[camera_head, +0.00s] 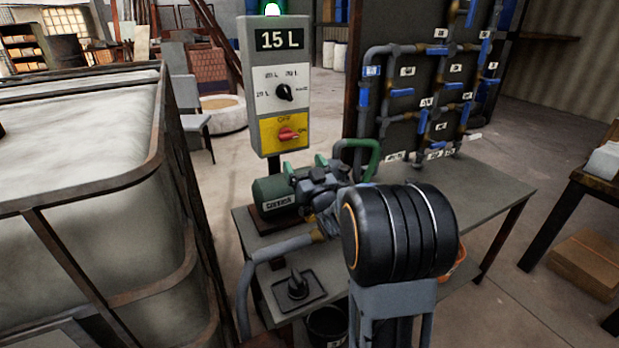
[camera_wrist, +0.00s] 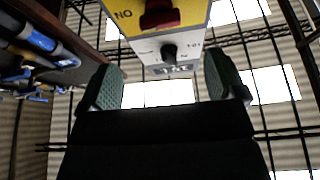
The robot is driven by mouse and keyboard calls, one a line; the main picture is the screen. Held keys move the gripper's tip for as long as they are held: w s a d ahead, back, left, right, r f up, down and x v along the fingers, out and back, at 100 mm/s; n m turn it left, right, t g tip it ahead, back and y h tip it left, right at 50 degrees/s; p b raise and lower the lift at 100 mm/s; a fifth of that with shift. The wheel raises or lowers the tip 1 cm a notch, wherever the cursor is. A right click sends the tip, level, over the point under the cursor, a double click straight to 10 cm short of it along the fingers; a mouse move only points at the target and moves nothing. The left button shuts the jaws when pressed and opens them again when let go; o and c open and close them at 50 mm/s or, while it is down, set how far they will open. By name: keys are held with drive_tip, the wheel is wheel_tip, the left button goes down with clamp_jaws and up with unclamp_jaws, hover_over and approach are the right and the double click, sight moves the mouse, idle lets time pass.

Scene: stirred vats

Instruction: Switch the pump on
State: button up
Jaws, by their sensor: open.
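The grey control box (camera_head: 246,100) stands on a post behind the bench, with a display reading 15 L. On its yellow panel (camera_head: 268,136) is a red rotary switch (camera_head: 289,134); its handle lies nearly level, towards ON at the right, with OFF above. The red switch also shows upside down at the top of the wrist view (camera_wrist: 159,14). The green pump (camera_head: 273,194) sits on the bench below the box, partly hidden by my arm. My gripper (camera_wrist: 165,80) is open and empty, its green-padded fingers apart, below the box and clear of the switch.
A black selector knob (camera_head: 285,92) is above the switch. A caged white tank (camera_head: 75,180) stands left. A pipe panel (camera_head: 430,90) is at the back right. A black valve handle (camera_head: 298,285) sits on the bench's front left.

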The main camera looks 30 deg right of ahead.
drive_tip(key=shift+v, duration=1.75)
drive_tip(key=s+a+r+g+p, duration=0.2)
drive_tip(key=s+a+g+p, duration=0.4)
drive_tip(key=s+g, duration=0.3)
drive_tip(key=s+a+r+g+p, duration=0.2)
drive_tip(key=s+a+g+p, duration=0.5)
drive_tip(key=s, duration=0.5)
drive_tip(key=g+p, duration=0.1)
drive_tip(key=g, duration=0.1)
drive_tip(key=shift+s+g+p, duration=0.3)
drive_tip(key=shift+s+g, duration=0.1)
